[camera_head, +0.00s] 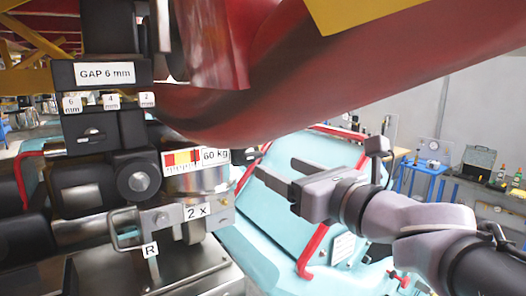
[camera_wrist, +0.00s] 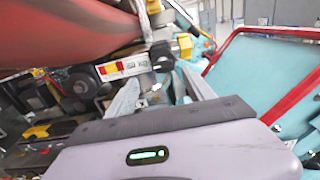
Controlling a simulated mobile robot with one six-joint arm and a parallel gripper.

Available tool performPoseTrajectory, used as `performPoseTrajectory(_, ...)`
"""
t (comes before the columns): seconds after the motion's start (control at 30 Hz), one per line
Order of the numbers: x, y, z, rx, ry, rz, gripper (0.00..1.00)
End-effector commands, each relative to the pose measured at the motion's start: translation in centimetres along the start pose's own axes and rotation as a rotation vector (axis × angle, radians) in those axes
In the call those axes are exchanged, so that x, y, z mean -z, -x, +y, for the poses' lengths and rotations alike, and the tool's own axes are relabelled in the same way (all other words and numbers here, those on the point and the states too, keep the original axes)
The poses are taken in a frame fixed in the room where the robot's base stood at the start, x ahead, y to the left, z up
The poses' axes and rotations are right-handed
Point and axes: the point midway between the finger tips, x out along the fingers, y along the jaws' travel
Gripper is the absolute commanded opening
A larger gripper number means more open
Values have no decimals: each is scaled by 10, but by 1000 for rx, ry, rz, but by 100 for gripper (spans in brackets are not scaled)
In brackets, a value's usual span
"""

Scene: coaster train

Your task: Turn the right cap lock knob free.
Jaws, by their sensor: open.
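A small black knob (camera_head: 250,155) sticks out to the right of the 60 kg gauge label (camera_head: 215,156) on the metal cylinder. I take it for the right cap lock knob, though no label names it. In the wrist view the black knob (camera_wrist: 162,56) lies just beyond and between my fingertips. My gripper (camera_head: 274,168) is open and empty, its two fingers pointing left toward the knob with a small gap. Both fingers also show in the wrist view (camera_wrist: 159,74). I cannot tell the exact distance or the knob's turn angle.
A large red tube (camera_head: 330,80) hangs close above my gripper. A bigger round black knob (camera_head: 137,180), a plate marked 2 x (camera_head: 197,213) and an R tag (camera_head: 151,250) lie left. A turquoise car body with a red bar (camera_head: 312,250) stands below and behind my gripper.

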Motion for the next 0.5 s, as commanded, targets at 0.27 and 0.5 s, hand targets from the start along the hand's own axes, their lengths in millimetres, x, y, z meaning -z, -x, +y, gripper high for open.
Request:
performPoseTrajectory(0.27,0,-72,1,-3,1,2,62)
performPoseTrajectory(0.5,0,-91,0,0,2,1,62)
